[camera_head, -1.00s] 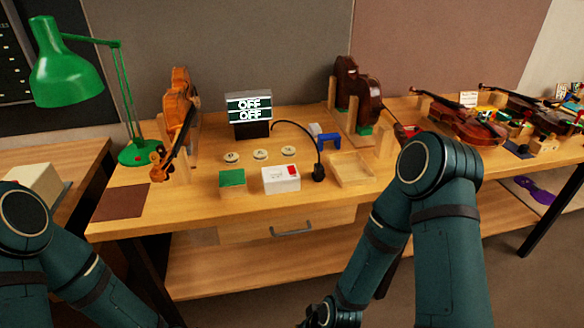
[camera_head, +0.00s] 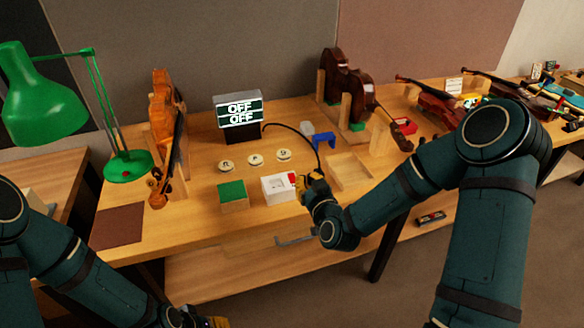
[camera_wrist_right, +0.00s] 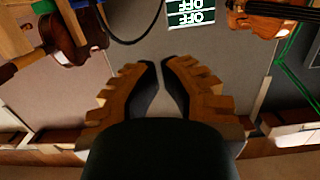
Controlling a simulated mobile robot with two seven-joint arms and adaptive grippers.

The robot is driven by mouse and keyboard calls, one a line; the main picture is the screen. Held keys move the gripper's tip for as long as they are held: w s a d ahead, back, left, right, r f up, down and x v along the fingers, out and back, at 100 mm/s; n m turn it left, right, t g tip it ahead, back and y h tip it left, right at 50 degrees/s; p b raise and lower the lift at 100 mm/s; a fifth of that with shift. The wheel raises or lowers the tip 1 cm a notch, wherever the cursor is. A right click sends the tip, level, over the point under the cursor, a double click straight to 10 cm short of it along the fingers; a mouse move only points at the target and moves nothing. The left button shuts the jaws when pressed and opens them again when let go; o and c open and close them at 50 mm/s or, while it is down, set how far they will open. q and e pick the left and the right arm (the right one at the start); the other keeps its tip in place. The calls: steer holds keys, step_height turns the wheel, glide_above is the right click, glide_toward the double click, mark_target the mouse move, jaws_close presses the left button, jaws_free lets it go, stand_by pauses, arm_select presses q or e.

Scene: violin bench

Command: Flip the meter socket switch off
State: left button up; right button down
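A white socket box (camera_head: 276,189) sits near the front of the bench, with a red switch (camera_head: 292,179) at its right end. The switch's tilt is too small to tell. My right gripper (camera_head: 309,178) is at the right of the box, close to the switch; contact cannot be told. In the right wrist view its fingers (camera_wrist_right: 160,66) are drawn together with nothing seen between them. The display (camera_head: 239,112) behind reads OFF on two lines and also shows in the wrist view (camera_wrist_right: 190,12). My left gripper (camera_head: 214,321) is barely in view at the bottom edge.
A green-topped block (camera_head: 232,195) stands left of the box and a shallow wooden tray (camera_head: 350,172) to its right. Several round discs (camera_head: 255,159) lie behind. A black cable (camera_head: 301,133) arcs from the display. Violins stand on both sides.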

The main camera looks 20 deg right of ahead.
glide_above(294, 178)
steer(key=shift+s+f, duration=0.45)
steer(key=shift+f, duration=0.2)
steer(key=shift+w+f, duration=0.15)
steer(key=shift+f, duration=0.45)
steer(key=shift+w+f, duration=0.15)
steer(key=shift+f, duration=0.45)
steer(key=shift+w+f, duration=0.1)
steer(key=shift+f, duration=0.7)
